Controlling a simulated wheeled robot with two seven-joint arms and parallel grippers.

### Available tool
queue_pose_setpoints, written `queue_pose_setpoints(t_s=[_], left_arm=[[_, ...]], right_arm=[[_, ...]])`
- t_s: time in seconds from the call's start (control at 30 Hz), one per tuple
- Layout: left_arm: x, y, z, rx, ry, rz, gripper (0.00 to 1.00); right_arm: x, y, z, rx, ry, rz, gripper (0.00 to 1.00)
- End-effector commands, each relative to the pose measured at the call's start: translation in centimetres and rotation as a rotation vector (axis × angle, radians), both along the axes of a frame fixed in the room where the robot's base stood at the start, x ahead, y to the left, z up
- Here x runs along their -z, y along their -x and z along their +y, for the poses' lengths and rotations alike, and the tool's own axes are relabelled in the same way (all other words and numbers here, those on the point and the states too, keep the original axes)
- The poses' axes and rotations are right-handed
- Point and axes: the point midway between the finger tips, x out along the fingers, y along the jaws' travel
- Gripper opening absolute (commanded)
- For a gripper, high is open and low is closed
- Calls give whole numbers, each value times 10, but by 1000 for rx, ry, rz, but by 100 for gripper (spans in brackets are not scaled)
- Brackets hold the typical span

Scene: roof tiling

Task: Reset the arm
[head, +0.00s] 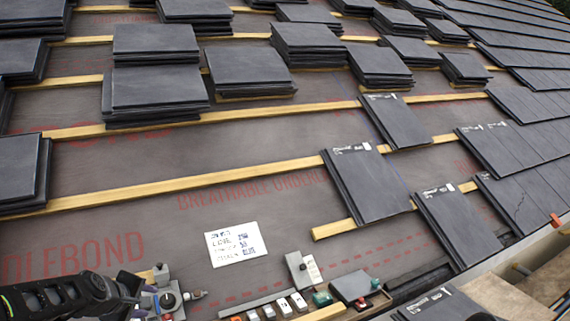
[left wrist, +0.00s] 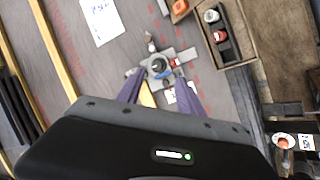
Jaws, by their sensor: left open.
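My left arm comes in at the lower left of the head view, and its gripper (head: 135,290) is partly cut off by the bottom edge there. In the left wrist view the left gripper (left wrist: 160,92) has its two purple fingers apart, with nothing held between them. Beyond the fingertips a grey tool (left wrist: 158,66) with a round blue and black knob lies on the underlay. The same tool (head: 168,299) shows right beside the gripper in the head view. My right gripper is in neither view.
Stacks of dark tiles (head: 150,90) stand on the upper roof. Laid tiles (head: 368,185) cover the right side. Wooden battens (head: 200,180) cross the underlay. A white note (head: 236,244) lies near the middle. A tray of small items (head: 345,300) stands at the bottom.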

Motion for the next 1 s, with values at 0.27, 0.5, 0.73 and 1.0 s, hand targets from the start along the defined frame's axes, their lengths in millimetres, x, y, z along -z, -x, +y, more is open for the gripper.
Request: queue_pose_setpoints(t_s=[0.27, 0.5, 0.73, 1.0], left_arm=[[62, 14, -30, 188, -191, 9, 44], [154, 49, -79, 400, -312, 68, 44], [287, 142, -161, 722, -380, 165, 44], [370, 250, -227, 968, -329, 251, 44]], right_arm=[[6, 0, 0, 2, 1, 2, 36], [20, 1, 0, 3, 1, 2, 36], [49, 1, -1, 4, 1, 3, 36], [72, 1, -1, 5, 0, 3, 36]])
